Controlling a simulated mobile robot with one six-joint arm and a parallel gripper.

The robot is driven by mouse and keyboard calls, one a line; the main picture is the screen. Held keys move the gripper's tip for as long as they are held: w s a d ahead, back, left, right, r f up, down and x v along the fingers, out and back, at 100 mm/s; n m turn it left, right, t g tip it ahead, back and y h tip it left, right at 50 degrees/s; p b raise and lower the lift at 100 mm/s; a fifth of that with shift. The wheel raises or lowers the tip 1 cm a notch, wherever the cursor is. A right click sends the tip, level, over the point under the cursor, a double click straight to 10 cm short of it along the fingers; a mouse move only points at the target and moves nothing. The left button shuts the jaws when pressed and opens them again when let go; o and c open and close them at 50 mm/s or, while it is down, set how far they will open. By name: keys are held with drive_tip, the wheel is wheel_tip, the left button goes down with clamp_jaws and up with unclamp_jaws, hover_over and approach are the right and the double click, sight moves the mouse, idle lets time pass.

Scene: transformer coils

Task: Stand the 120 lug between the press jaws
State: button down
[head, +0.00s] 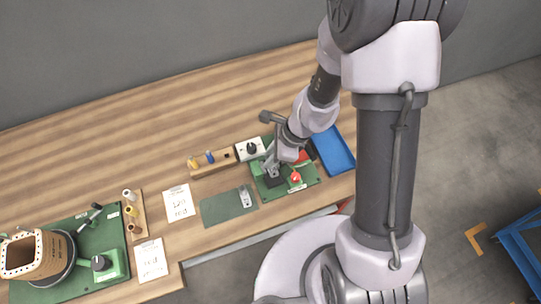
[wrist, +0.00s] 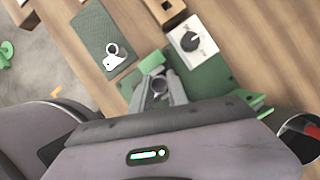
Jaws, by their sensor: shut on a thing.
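My gripper (head: 271,166) is over the green press board (head: 313,181), beside the press parts. In the wrist view its two grey fingers (wrist: 160,88) are shut on a small grey ring-ended piece, which looks like the lug (wrist: 160,84). The number on it cannot be read. A dark block (head: 274,181) sits just under the fingertips. Whether the lug is between the press jaws or touches them cannot be told; my fingers and wrist hide much of that spot. A second silver lug (head: 245,195) lies on the dark green mat (head: 221,208), also seen in the wrist view (wrist: 113,57).
A white box with a black knob (head: 250,149) and a wooden rack (head: 221,166) with yellow and blue pieces stand left of the press. A red knob (head: 295,177) is on the press board. A blue tray (head: 345,165) lies to the right. A "120 red" card (head: 178,203) lies left.

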drive_tip(key=shift+f+b, duration=0.4)
drive_tip(key=shift+f, duration=0.05)
drive_tip(key=shift+f+b, duration=0.5)
drive_tip(key=shift+b, duration=0.05)
drive_tip(key=shift+r, duration=0.2)
drive_tip(key=shift+r+p, duration=1.25)
drive_tip(key=shift+p, duration=0.1)
drive_tip(key=shift+f, duration=0.1)
drive_tip(key=shift+f+b, duration=0.2)
drive_tip(key=shift+b, duration=0.15)
drive_tip(key=shift+f, duration=0.15)
